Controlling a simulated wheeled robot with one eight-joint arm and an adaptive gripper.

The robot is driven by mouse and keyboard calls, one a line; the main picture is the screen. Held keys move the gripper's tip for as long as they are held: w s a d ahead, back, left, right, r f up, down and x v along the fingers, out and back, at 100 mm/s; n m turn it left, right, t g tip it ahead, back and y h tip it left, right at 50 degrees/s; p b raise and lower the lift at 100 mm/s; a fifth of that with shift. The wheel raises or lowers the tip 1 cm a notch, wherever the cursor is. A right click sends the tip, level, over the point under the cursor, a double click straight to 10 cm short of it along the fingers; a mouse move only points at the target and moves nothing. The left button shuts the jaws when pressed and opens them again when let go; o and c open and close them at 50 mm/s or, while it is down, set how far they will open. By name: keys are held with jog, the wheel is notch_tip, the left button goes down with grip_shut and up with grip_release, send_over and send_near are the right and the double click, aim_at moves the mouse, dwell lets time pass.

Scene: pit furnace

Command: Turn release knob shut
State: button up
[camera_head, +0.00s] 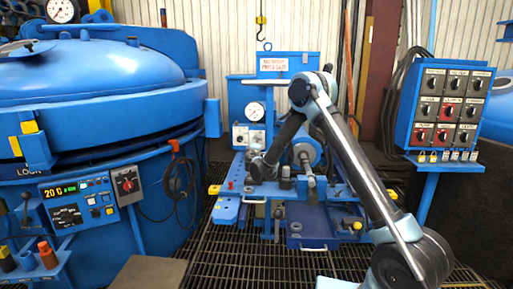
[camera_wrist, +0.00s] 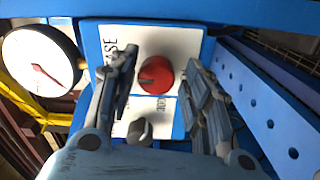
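The red release knob (camera_wrist: 156,75) sits on a white label panel (camera_wrist: 180,45) set in a blue plate in the wrist view. Part of the label text reads "ASE". My gripper (camera_wrist: 165,85) is open, with one finger left of the knob and the other right of it. A clear gap shows on the right side; whether either finger touches the knob cannot be told. In the head view my gripper (camera_head: 262,168) is small and dark in front of the blue machine, and its fingers are hard to make out there. The panel (camera_head: 249,136) shows behind it.
A dial gauge (camera_wrist: 42,62) is left of the panel; a gauge (camera_head: 255,111) also shows in the head view. A metal knob (camera_wrist: 140,130) lies below the red one. The large blue furnace (camera_head: 90,85) stands left, a switch box (camera_head: 446,108) right. Grating (camera_head: 260,268) covers the floor.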

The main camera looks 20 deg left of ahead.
jog(key=shift+r, duration=0.1)
jog(key=v, duration=1.2)
dwell(0.4)
